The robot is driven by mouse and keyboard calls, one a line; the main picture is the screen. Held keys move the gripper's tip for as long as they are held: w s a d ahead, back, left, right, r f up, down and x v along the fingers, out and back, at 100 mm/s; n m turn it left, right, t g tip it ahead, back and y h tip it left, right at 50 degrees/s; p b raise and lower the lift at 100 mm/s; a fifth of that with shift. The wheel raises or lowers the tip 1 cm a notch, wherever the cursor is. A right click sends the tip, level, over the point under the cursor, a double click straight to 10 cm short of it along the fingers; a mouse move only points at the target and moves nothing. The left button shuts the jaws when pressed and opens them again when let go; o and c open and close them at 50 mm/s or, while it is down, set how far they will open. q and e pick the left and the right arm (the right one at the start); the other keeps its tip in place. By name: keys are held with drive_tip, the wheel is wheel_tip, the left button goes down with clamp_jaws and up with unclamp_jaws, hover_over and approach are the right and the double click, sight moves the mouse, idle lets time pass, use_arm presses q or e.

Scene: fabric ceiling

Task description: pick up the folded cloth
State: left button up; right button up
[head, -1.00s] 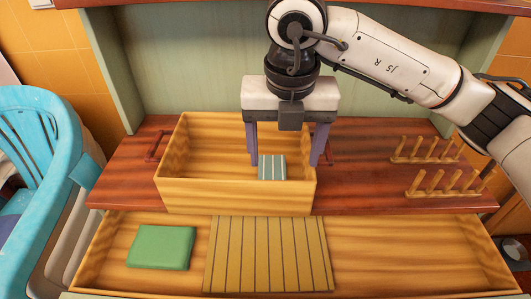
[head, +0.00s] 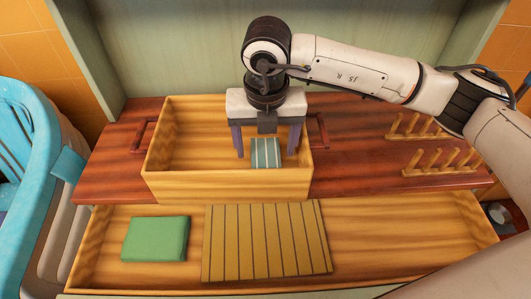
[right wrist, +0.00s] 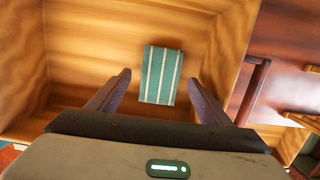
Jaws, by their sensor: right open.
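A small folded cloth (head: 266,160), teal with pale stripes, lies flat on the floor of an open wooden box (head: 225,186), right of its middle. In the right wrist view the cloth (right wrist: 162,85) shows between the two fingers. My right gripper (head: 266,155) points down into the box with its fingers apart, one to each side of the cloth. It is open and empty. I cannot tell exactly how far the fingertips are above the cloth. My left gripper is not in view.
The box has red side handles and stands on a red-brown wooden counter (head: 350,175). Below is an open drawer (head: 400,235) with a green folded piece (head: 155,239) and a slatted yellow-brown mat (head: 265,240). Two peg racks (head: 440,168) stand at right. A blue chair (head: 35,180) is at left.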

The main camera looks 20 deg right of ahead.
drive_tip(key=shift+w+f, duration=0.1)
drive_tip(key=shift+f, duration=0.45)
drive_tip(key=c, duration=1.1)
drive_tip(key=shift+c, duration=0.2)
